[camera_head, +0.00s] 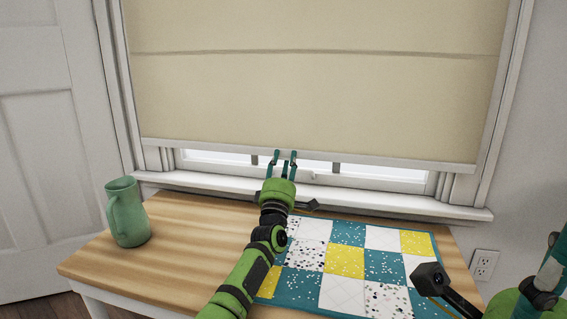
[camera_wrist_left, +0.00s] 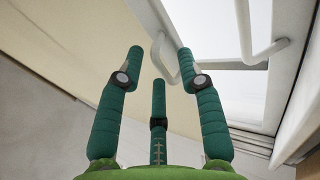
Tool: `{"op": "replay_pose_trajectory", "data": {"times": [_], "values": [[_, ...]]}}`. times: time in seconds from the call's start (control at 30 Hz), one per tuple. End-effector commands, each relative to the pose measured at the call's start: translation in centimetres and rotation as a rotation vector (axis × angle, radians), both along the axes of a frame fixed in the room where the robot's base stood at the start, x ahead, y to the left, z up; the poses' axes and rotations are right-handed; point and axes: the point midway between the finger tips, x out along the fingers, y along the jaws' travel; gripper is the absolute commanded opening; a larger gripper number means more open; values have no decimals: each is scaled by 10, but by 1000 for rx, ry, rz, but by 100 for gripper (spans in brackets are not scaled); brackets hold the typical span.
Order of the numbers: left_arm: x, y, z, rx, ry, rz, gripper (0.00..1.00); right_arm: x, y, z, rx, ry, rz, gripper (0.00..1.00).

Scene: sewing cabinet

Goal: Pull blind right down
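A cream blind (camera_head: 310,95) hangs over the window, its white bottom rail (camera_head: 400,161) a little above the sill, with a strip of bright glass below. My left gripper (camera_head: 284,158) is at the middle of the rail, pointing at it. In the left wrist view its fingers (camera_wrist_left: 160,58) are spread apart, and a small white pull loop (camera_wrist_left: 158,48) on the blind's edge shows between the tips. I cannot tell whether they touch it. The cream blind (camera_wrist_left: 90,55) fills that view's left. My right gripper (camera_head: 552,250) is partly cut off at the right edge; its finger state is unclear.
A wooden table (camera_head: 180,262) stands below the window, with a green pitcher (camera_head: 127,213) at left and a patchwork quilt (camera_head: 345,260) at right. The white window sill (camera_head: 400,203) juts out behind the table. An outlet (camera_head: 484,265) is on the right wall.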

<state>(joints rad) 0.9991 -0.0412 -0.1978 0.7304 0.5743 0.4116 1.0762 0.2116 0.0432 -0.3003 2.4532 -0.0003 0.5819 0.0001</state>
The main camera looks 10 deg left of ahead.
Motion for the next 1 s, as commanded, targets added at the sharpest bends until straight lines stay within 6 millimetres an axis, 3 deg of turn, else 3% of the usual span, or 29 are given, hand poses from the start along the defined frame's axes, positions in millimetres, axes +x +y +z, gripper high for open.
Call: {"op": "replay_pose_trajectory", "data": {"times": [0.3, 0.8, 1.0], "values": [[0, 1, 6, -1, -3, 3, 38, 0, 0, 0, 1, 1, 0, 40], [0, 0, 91, -3, -5, -1, 38, 0, 0, 0, 0, 1, 0, 40], [0, 0, 101, 0, -2, 0, 38, 0, 0, 0, 0, 1, 0, 40]]}}
